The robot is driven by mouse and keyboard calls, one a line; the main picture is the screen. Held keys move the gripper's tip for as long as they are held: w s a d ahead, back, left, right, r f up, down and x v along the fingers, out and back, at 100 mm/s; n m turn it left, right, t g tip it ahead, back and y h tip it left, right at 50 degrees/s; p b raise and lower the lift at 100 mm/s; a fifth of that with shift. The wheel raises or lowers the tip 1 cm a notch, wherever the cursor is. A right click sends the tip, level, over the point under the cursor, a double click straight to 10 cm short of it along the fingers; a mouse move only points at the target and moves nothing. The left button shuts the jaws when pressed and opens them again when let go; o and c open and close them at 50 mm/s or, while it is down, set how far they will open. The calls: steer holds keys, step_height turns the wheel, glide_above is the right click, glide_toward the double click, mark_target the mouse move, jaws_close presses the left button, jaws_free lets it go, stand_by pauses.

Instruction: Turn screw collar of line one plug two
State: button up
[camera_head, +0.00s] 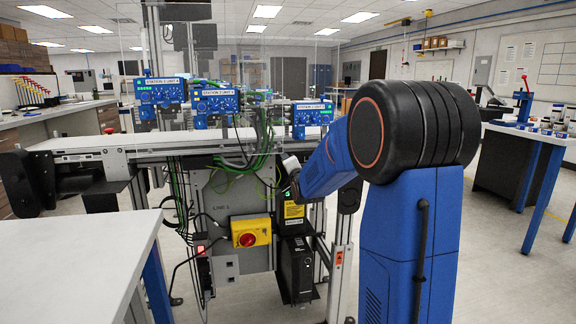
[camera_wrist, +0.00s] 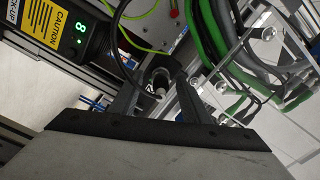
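My gripper (camera_wrist: 158,78) shows in the wrist view with its two dark fingers apart. A dark round connector with a pale metal end (camera_wrist: 160,92), which looks like a plug with its collar, lies between the fingers near their tips. I cannot tell whether either finger touches it. No plug number is readable there. In the head view my arm reaches to the conveyor's grey side panel (camera_head: 222,225), marked LINE 1. The plug and fingertips are hidden or too small to make out in that view.
A black unit with a yellow caution label (camera_wrist: 45,22) and a lit green digit is close at left in the wrist view. Green cables (camera_wrist: 215,45) hang at right beside metal frame parts. A yellow box with a red knob (camera_head: 250,231) is on the panel. A white table (camera_head: 75,262) stands front left.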

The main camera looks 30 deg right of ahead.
steer(key=v, duration=1.7)
steer(key=shift+s, duration=0.2)
steer(key=shift+a, duration=0.2)
steer(key=s+a+f+n+g+y, duration=0.1)
steer(key=s+a+f+n+g, duration=0.3)
steer(key=s, duration=0.7)
steer(key=s+a+f+n+g+y, duration=0.2)
steer(key=s+a+f+n+g, duration=0.2)
steer(key=s, duration=0.8)
steer(key=s+a+f+n+g+y, duration=0.1)
steer(key=s+a+f+n+g, duration=0.3)
steer(key=s, duration=0.7)
steer(key=a+f+n, duration=0.2)
steer(key=a+n, duration=0.2)
steer(key=a, duration=0.1)
steer(key=shift+s+f+g+y, duration=0.25)
steer(key=shift+f+g+y, duration=0.05)
steer(key=shift+f, duration=0.1)
